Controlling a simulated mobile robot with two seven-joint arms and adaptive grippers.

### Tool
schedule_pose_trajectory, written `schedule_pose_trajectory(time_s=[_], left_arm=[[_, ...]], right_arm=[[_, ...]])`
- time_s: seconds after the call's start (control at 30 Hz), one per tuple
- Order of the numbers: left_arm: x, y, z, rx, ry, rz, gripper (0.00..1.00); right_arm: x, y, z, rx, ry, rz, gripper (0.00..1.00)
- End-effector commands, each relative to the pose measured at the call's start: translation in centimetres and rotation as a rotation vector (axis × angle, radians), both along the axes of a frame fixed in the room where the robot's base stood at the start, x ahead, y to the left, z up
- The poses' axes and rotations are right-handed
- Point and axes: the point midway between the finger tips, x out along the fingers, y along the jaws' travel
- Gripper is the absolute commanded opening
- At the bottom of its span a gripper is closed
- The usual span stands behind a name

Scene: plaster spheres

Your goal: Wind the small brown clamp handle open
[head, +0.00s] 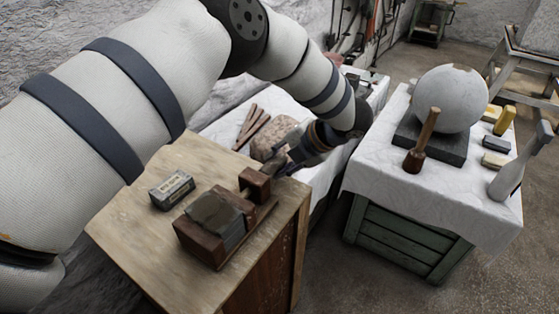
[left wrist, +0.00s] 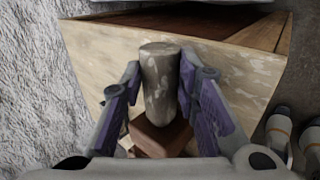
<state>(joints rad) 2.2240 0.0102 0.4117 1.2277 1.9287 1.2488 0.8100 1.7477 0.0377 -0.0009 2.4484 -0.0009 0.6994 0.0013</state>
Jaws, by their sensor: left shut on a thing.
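The clamp (head: 205,243) sits on the wooden bench top, with dark red-brown wooden blocks and a grey block between them. Its smaller end block (head: 255,184) is nearest my left gripper (head: 279,170). In the left wrist view, the worn grey-brown clamp handle (left wrist: 160,80) is a short rounded cylinder between the two fingers of my left gripper (left wrist: 160,92). The fingers are shut on it from both sides. A red-brown block (left wrist: 160,137) shows just beyond the handle. In the head view the handle is mostly hidden by the gripper. My right gripper is not in view.
A small labelled box (head: 172,189) lies beside the clamp on the wooden bench (head: 135,240). A cloth-covered table (head: 375,180) at right bears a white sphere (head: 449,98), a mallet (head: 421,141) and several small blocks. Floor shows between bench and table.

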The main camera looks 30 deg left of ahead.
Motion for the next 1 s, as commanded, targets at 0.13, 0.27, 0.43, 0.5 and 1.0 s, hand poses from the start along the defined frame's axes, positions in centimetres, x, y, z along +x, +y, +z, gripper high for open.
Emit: schedule_pose_trajectory(time_s=[0.13,0.27,0.43,0.5,1.0], left_arm=[[0.0,0.1,0.0,0.002,0.001,0.001,0.4],[0.0,0.1,0.0,0.001,0.001,0.001,0.5],[0.0,0.0,0.0,0.0,0.001,0.001,0.5],[0.0,-0.1,0.2,0.0,0.0,0.0,0.5],[-0.6,-7.2,8.5,0.0,0.0,0.0,0.5]], right_arm=[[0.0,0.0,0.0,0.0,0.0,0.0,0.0],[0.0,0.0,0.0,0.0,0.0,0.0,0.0],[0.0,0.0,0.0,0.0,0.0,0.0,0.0],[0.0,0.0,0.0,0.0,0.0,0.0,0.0],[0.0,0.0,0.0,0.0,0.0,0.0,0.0]])
